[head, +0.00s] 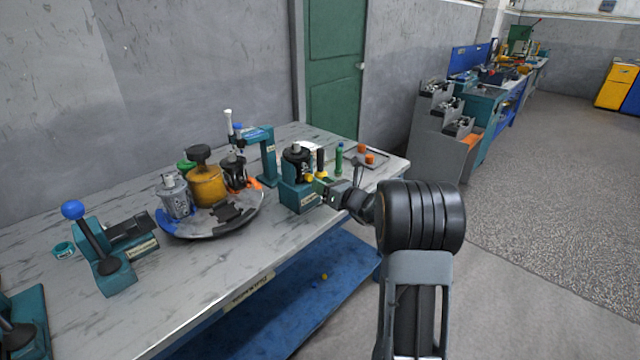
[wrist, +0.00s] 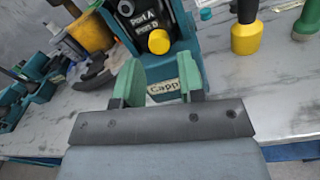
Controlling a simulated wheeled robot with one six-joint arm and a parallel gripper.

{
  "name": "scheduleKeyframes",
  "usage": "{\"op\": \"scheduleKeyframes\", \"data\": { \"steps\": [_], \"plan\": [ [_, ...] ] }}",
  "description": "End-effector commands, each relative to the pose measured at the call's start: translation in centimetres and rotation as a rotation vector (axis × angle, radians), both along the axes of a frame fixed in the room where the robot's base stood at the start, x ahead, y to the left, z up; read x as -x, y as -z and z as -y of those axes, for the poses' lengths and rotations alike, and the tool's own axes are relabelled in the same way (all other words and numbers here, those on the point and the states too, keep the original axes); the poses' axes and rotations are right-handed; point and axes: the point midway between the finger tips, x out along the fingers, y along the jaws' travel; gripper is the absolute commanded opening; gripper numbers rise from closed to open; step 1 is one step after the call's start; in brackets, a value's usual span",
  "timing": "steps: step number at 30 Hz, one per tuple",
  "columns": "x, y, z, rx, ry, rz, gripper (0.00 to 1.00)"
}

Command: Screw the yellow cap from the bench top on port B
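The black hydraulic motor (head: 297,163) stands in a teal fixture (head: 293,196) on the bench. In the wrist view the motor (wrist: 146,14) shows labels reading Port A and, below it, what looks like Port B. A round yellow cap (wrist: 158,41) sits at the motor's front, beside the lower label. It also shows small in the head view (head: 309,178). Whether it is fully seated cannot be told. My gripper (wrist: 160,80) is open, with teal fingers apart and nothing between them. It is just in front of and below the cap, before the fixture's label plate.
A yellow-and-black tool (wrist: 246,30) and a green tool (head: 339,158) stand right of the motor. Orange caps (head: 370,158) lie on a tray farther right. A round tray (head: 190,232) holds several parts at left. A small yellow piece (head: 324,276) lies on the blue lower shelf.

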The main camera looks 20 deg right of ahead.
Motion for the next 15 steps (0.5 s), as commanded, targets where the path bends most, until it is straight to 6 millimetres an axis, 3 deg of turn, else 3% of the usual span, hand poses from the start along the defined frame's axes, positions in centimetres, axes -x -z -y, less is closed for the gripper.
{"op": "scheduleKeyframes", "data": {
  "steps": [11, 15],
  "plan": [
    [0.73, -0.07, 0.38, 0.000, 0.000, 0.002, 0.36],
    [0.72, -0.08, 0.39, 0.000, 0.000, 0.002, 0.47]
  ]
}}
